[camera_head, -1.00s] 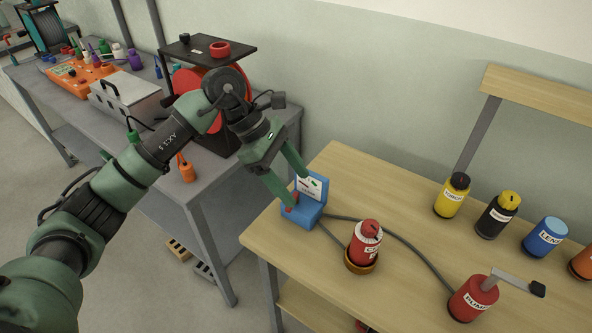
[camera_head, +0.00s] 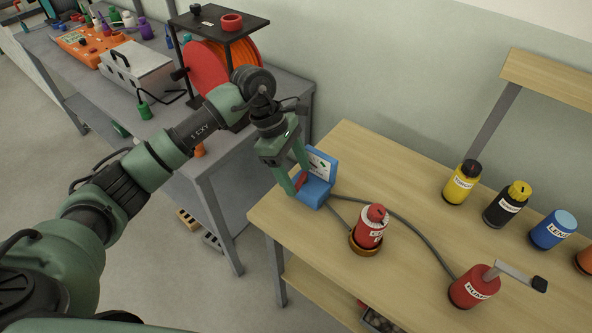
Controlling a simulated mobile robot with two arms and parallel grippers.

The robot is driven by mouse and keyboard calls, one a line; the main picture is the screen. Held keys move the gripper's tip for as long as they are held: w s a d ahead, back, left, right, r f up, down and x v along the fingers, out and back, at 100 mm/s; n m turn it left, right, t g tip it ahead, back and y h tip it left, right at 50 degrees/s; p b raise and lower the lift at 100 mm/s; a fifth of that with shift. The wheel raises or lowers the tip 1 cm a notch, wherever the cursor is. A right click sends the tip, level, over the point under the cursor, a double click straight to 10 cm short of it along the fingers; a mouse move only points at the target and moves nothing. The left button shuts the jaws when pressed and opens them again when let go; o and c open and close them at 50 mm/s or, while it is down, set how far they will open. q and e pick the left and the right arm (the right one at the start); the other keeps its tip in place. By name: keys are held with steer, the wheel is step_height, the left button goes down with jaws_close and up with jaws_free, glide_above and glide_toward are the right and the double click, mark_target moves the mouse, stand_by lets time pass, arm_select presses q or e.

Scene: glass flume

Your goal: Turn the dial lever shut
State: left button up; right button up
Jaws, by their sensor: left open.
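A small blue box (camera_head: 313,194) with an upright back plate (camera_head: 321,164) sits at the left edge of the wooden table. A short red lever (camera_head: 302,180) shows on its left side; I take it for the dial lever. My left gripper (camera_head: 299,180) is open, its green fingers pointing down at the box. One finger is at the box's left side and the other is in front of the back plate, with the red lever showing between them. I cannot tell whether either finger touches the lever. My right gripper is out of view.
On the wooden table (camera_head: 400,250), a red canister (camera_head: 371,228) stands in a brass ring close to the box. A red pump (camera_head: 472,288) with a grey handle is at front right. Cables run from the box. Several bottles stand farther right. A grey bench (camera_head: 190,140) is left.

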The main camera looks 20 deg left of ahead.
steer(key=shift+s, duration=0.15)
